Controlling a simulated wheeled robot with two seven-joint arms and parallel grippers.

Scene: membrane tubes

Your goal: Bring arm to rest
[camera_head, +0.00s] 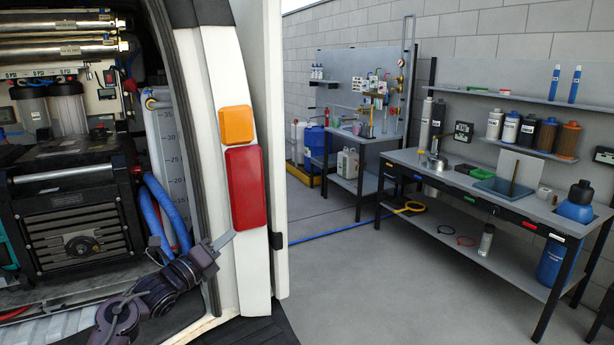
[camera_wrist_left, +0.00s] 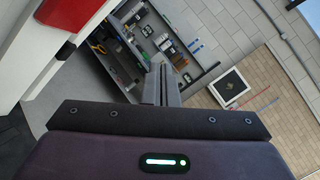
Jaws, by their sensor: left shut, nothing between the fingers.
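My left gripper (camera_head: 231,238) reaches in from the lower left, in front of the van's rear edge just below the red tail light (camera_head: 246,188). Its fingers are shut and empty; they also show closed together in the left wrist view (camera_wrist_left: 161,84). It appears apart from the bench and the shelves. The silver membrane tubes (camera_head: 60,48) lie horizontally in the van at the upper left, well away from the gripper. My right gripper is not in view.
The black machine (camera_head: 75,230) and blue hoses (camera_head: 165,208) sit inside the van close to my arm. A workbench (camera_head: 480,196) with bottles and a blue tray (camera_head: 503,189) stands at the right. The grey floor (camera_head: 350,285) between is open, crossed by a blue hose (camera_head: 335,234).

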